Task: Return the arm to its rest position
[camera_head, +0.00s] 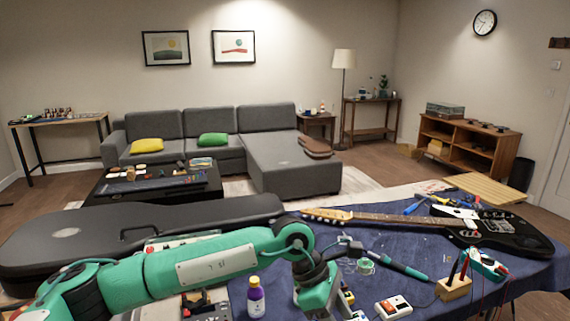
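My green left arm (205,264) comes in from the left over the front of the blue-covered table. Its elbow is bent near the middle, and the forearm (318,293) drops toward the bottom edge of the picture. My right arm and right gripper are not in view.
A black guitar (498,233) lies across the blue cloth (400,241). A black guitar case (62,247) lies behind my arm. A purple bottle (256,299), a soldering iron (398,265), a wooden block (454,289) and a red-and-white box (393,307) stand or lie near the front.

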